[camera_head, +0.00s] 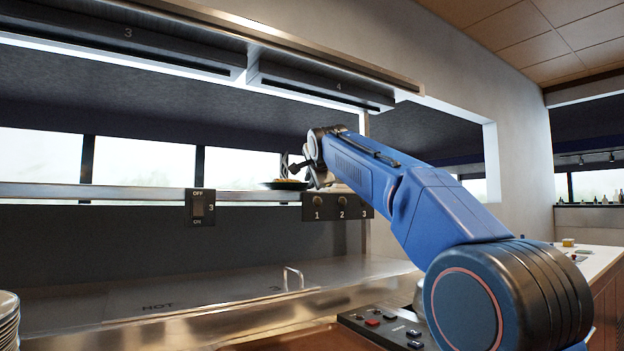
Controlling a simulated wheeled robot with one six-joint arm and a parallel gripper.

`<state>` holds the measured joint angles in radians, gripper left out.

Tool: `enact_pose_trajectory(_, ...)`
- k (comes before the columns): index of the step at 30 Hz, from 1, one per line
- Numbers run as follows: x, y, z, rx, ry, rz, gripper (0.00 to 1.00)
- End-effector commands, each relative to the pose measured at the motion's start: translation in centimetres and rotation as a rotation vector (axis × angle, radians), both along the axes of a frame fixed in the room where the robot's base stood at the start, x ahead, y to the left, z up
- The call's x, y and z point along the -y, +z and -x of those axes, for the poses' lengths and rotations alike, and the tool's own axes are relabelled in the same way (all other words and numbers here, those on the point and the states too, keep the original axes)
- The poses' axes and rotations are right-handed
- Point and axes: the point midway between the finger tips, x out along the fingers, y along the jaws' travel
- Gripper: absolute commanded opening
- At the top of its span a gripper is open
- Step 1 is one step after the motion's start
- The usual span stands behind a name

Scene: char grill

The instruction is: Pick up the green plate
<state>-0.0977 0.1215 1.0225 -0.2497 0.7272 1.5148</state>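A dark plate (286,186), greenish in tone, rests on or just above the metal pass shelf (110,192) near the middle of the picture. Some brownish food shows on top of it. My blue arm reaches in from the lower right. My gripper (303,170) is at the plate's right side, close to its rim. The gripper is small and partly hidden by my wrist, so I cannot tell whether its fingers touch the plate or are apart.
An overhead heater hood (320,82) runs above the shelf. A switch box (200,207) and a knob panel (330,207) hang on the shelf's front. Below is a steel counter (230,285) with a handle. Stacked plates (8,320) stand at the lower left.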

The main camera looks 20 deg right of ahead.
Motion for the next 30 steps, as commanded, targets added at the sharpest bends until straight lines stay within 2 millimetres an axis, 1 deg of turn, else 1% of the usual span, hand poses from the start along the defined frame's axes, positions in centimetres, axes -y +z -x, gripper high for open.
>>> enact_pose_trajectory(9,0.02,-0.03,-0.17,0.000,0.000,0.000,0.13)
enact_pose_trajectory(10,0.01,-0.03,-0.17,0.000,0.000,0.000,0.10)
enact_pose_trajectory(11,0.01,-0.03,-0.17,0.000,0.000,0.000,0.03)
enact_pose_trajectory(12,0.01,-0.03,-0.16,0.000,0.000,0.000,0.00)
enact_pose_trajectory(30,0.00,-0.07,-0.15,-0.001,0.000,0.000,0.00)
